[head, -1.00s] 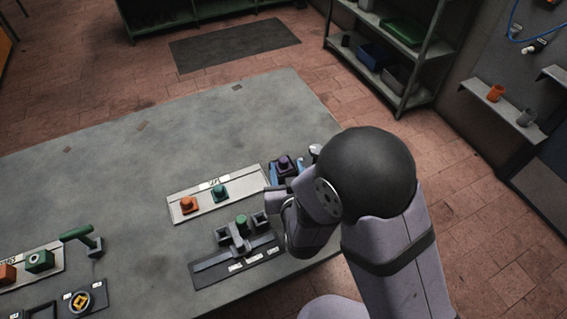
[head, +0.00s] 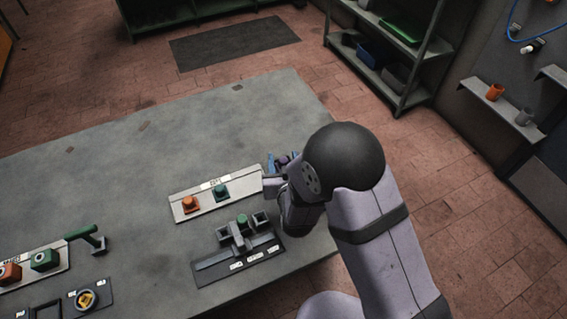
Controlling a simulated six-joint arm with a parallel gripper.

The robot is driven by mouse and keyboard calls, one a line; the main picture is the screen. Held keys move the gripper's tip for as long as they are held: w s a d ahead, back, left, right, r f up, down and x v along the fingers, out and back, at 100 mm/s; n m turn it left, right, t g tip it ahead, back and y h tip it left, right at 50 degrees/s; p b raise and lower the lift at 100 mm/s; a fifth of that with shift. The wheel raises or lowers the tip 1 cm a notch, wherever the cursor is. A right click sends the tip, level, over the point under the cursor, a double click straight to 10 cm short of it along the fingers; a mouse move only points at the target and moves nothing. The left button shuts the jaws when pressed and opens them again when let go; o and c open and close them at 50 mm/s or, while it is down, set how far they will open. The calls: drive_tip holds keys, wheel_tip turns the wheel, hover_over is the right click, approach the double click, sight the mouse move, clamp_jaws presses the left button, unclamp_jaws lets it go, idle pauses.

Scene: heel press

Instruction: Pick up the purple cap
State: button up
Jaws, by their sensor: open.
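The purple cap (head: 283,160) is at the right end of the light strip that also carries an orange cap (head: 190,203) and a teal cap (head: 221,192). Only a small part of the purple cap shows; my arm covers the rest. My gripper (head: 277,162) is open at the purple cap, with a blue finger showing beside it. The arm hides most of the gripper, so I cannot tell whether the fingers touch the cap.
A dark fixture with a green-topped piece (head: 242,220) stands in front of the strip. A green lever (head: 82,233) and a green block (head: 44,260) are at the left.

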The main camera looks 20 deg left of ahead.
clamp_jaws()
drive_tip(key=shift+r, duration=0.2)
